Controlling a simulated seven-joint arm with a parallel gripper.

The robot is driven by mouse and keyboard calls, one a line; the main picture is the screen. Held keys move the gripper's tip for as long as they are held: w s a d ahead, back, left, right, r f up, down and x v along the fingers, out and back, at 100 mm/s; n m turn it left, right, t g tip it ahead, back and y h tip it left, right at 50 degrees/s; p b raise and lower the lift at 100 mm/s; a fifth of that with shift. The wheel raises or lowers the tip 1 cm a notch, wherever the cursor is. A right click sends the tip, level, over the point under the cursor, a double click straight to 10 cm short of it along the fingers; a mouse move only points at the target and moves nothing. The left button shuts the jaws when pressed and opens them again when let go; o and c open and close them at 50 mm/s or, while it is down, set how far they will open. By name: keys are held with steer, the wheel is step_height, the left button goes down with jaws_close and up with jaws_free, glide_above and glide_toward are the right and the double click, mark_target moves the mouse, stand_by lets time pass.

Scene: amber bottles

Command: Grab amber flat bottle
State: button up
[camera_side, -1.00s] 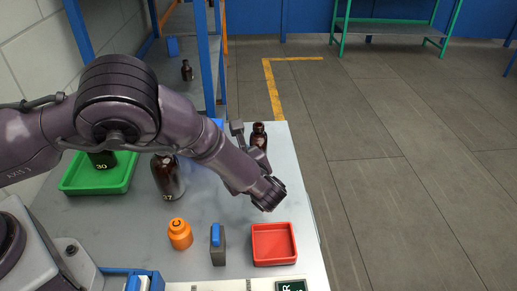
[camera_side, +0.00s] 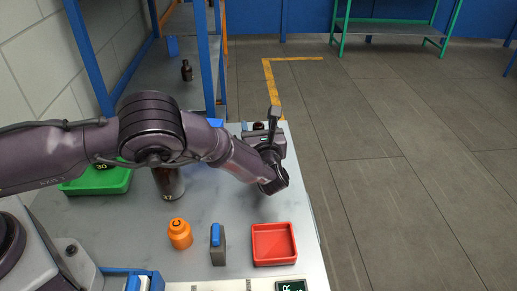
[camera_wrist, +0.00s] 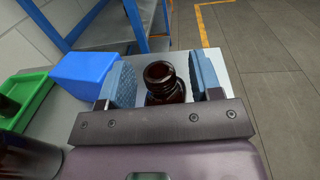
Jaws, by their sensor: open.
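An amber bottle with an open round neck (camera_wrist: 161,76) stands between the two blue pads of my gripper (camera_wrist: 162,80) in the wrist view. The pads are apart, one on each side of its neck, with gaps showing. In the side view my gripper (camera_side: 260,119) is at the far right corner of the table, and only the dark top of this bottle (camera_side: 259,126) shows behind it. Its lower body is hidden, so I cannot tell if it is flat. Another amber bottle marked 37 (camera_side: 171,185) stands mid-table, partly behind my arm.
A green tray (camera_side: 105,186) holds a dark bottle marked 30. A blue box (camera_wrist: 86,77) stands left of my gripper. An orange bottle (camera_side: 180,234), a grey block with blue top (camera_side: 218,247) and a red tray (camera_side: 273,258) are nearer. Another bottle (camera_side: 187,70) stands on the back shelf.

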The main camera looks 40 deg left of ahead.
steer(key=shift+w+a, duration=0.1)
steer(key=shift+c, duration=0.2)
jaws_close()
steer(key=shift+r, duration=0.15)
